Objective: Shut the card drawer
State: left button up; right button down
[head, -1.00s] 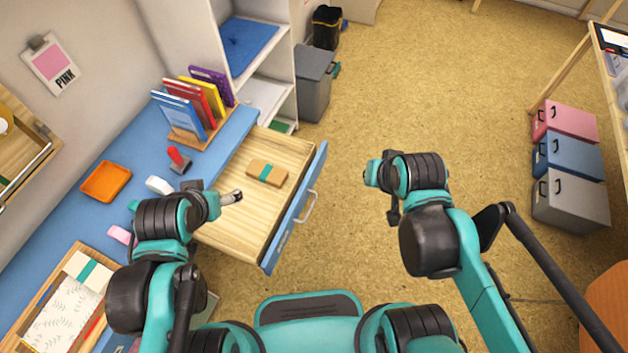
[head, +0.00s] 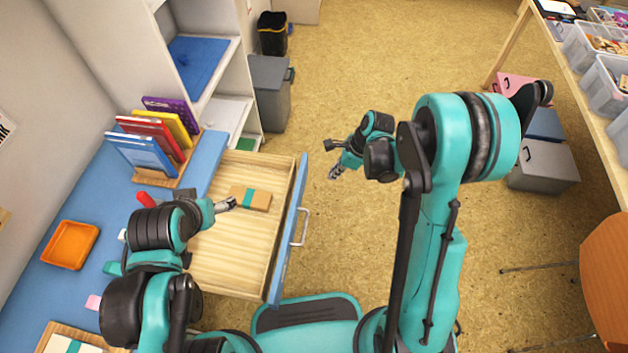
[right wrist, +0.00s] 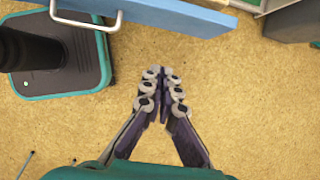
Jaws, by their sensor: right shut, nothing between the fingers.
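The card drawer (head: 215,264) stands pulled out from the blue desk in the head view. Its blue front (head: 287,240) bears a pale bar handle (head: 301,227), which also shows at the top left of the right wrist view (right wrist: 84,22). A wooden block with a green band (head: 250,198) lies inside the drawer. My right gripper (head: 335,173) is shut and empty, to the right of the drawer front and apart from it; its fingers show in the right wrist view (right wrist: 159,92). My left gripper (head: 228,204) is over the drawer's left part; its fingertips are too small to judge.
The desk (head: 62,203) holds an orange tray (head: 69,245) and a rack of books (head: 160,140). A grey bin (head: 270,92) stands beyond the drawer. Grey and pink boxes (head: 543,166) sit under a table at right. The floor between is clear.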

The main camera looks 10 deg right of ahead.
jog(key=w+a+f+b, duration=0.2)
jog(key=a+f+b, duration=0.3)
jog(key=a+f, duration=0.2)
jog(key=shift+d+x, duration=0.2)
jog(key=shift+x, duration=0.85)
jog(key=shift+f, duration=0.1)
